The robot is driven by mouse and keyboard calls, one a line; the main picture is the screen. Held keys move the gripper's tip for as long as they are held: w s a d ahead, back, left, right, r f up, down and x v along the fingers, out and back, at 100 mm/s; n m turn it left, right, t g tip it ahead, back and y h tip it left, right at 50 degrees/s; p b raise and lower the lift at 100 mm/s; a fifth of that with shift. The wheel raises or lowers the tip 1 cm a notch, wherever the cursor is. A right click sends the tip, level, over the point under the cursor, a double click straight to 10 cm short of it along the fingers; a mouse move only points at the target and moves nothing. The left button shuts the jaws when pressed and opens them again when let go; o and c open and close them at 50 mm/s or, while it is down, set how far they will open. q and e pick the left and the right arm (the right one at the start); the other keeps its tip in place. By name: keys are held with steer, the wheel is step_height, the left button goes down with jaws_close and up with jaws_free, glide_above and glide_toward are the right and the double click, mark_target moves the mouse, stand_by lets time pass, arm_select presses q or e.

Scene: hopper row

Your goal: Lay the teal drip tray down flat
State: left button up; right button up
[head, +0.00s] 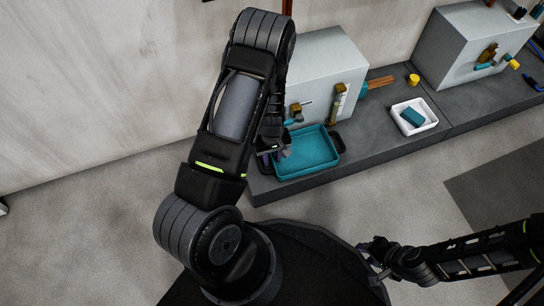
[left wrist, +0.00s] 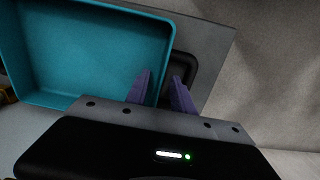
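The teal drip tray (head: 308,153) is a shallow rectangular tray, open side up, in front of the nearer grey machine. It looks level or nearly so over a black-rimmed piece (head: 338,139) that shows past its ends; I cannot tell if it rests fully. In the left wrist view the tray (left wrist: 90,45) fills the upper left. My left gripper (head: 280,152) is at the tray's left end. Its purple fingers (left wrist: 161,92) stand apart on either side of the tray's wall, with a gap visible. My right gripper (head: 374,256) is low, away from the tray; its fingers are too small to read.
The grey counter (head: 375,145) runs along the wall. It carries the nearer machine (head: 325,65), a second machine (head: 468,45), a white dish (head: 414,117) with a teal block (head: 411,116), and a yellow cup (head: 413,79). Counter between tray and dish is clear.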

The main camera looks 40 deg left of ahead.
arm_select(q)
steer(key=shift+r, duration=0.1)
steer(key=shift+r+p, duration=0.3)
steer(key=shift+r, duration=0.05)
step_height(320, 180, up, 7)
steer(key=p, duration=0.3)
stand_by(0.4)
